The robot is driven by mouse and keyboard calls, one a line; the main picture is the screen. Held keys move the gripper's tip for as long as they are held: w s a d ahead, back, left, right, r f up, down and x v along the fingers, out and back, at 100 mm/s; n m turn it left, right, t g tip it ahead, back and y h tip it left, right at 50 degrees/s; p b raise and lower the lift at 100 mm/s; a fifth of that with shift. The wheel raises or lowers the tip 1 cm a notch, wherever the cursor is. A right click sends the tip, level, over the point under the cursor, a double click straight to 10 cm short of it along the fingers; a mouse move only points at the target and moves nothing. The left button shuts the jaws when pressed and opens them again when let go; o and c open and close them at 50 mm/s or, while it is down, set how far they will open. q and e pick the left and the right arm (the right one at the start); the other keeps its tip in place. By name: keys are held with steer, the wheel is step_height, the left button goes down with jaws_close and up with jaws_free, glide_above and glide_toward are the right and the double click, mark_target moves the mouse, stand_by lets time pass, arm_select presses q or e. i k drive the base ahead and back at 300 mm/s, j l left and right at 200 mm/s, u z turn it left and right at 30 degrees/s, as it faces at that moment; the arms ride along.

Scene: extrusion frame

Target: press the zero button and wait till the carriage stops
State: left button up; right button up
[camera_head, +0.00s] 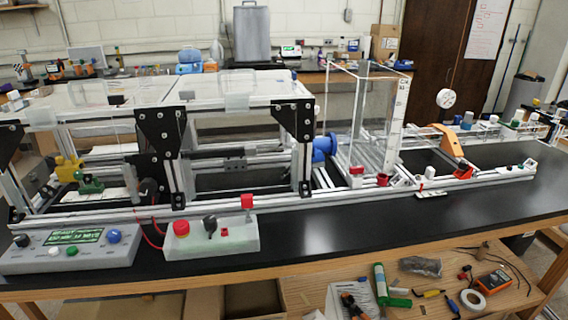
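A grey control box (75,262) with a small green text panel (76,237) sits at the left front of the black bench. It has a black knob (22,240), small white and green buttons, and a blue button (114,236). To its right, a pale box (212,243) carries a red round button (181,227), a black knob or switch (210,222) and a small red part. The labels are too small to tell which button is zero. A dark block (235,161) sits on the rail inside the frame; I cannot tell if it is the carriage. Neither gripper shows.
The aluminium extrusion frame (180,212) with black brackets stands behind the boxes. A clear tank (360,120) and an orange part (452,147) are to the right. The black bench top (340,230) is clear at front centre. A lower wooden shelf holds tools and tape (473,299).

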mark_target(54, 251)
steer(key=j+u, duration=0.1)
steer(key=u, duration=0.85)
steer(key=j+u, duration=0.1)
steer(key=u, duration=0.4)
steer(key=i, duration=0.05)
